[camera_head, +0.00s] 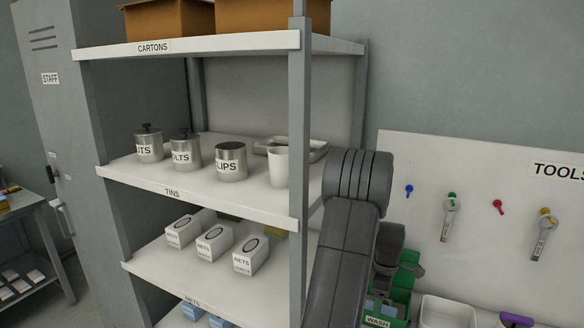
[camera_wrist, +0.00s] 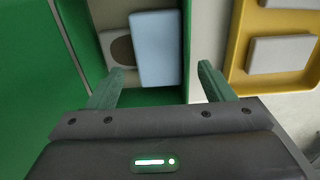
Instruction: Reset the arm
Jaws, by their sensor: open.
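My gripper (camera_wrist: 160,88) shows in the wrist view with its two green fingers apart and nothing between them. It is above a green container (camera_wrist: 85,45) that holds a light blue box (camera_wrist: 155,48) and a pale box with a dark oval (camera_wrist: 116,48). In the head view my arm rises in front of the shelf's right side and bends down behind itself. The fingers are hidden there.
A shelf post (camera_head: 299,150) stands close left of my arm. The TINS shelf (camera_head: 225,196) holds several tins and a white cup (camera_head: 278,167). A green WASH bin (camera_head: 400,300) and a white tray (camera_head: 447,312) are at lower right. A yellow tray (camera_wrist: 240,75) lies beside the gripper.

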